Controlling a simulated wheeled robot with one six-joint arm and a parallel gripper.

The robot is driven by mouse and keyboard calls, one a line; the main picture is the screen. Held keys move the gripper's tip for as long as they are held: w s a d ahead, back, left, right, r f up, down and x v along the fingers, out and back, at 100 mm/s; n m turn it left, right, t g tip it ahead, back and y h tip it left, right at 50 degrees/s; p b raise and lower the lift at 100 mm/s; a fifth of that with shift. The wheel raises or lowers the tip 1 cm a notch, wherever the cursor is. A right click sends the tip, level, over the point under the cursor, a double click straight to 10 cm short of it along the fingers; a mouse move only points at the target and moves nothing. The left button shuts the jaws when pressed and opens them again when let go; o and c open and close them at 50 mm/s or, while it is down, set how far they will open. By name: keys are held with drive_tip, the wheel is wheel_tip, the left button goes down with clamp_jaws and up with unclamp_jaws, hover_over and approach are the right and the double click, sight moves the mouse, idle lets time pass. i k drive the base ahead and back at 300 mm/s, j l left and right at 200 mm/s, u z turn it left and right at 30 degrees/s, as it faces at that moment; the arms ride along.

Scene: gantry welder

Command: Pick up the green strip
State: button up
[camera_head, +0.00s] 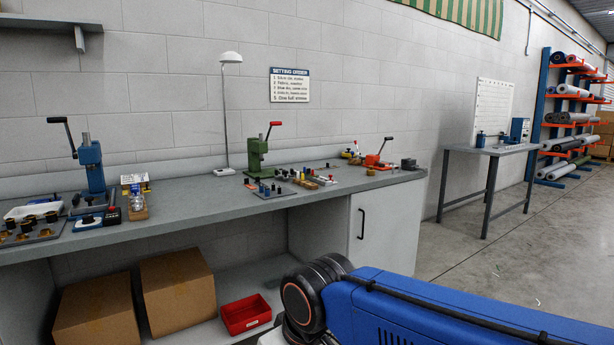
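A tiny pale, perhaps greenish sliver (537,301) lies on the concrete floor at the lower right; it is too small for me to tell whether it is the green strip. A second small pale fleck (497,267) lies on the floor a little farther back. A green and tan striped fabric (460,12) hangs high on the wall. My blue arm crosses the lower right of the picture. My gripper is not in view.
A long grey workbench (200,212) runs along the wall with hand presses and small parts on it. Cardboard boxes (180,290) and a red bin (245,314) sit underneath. A smaller table (492,150) and a roll rack (565,120) stand at right. The floor at right is mostly clear.

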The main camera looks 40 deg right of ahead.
sight(308, 171)
drive_tip(key=i+l+z, duration=0.25)
drive_tip(key=i, duration=0.2)
drive_tip(key=i+z, duration=0.25)
drive_tip(key=i, duration=0.2)
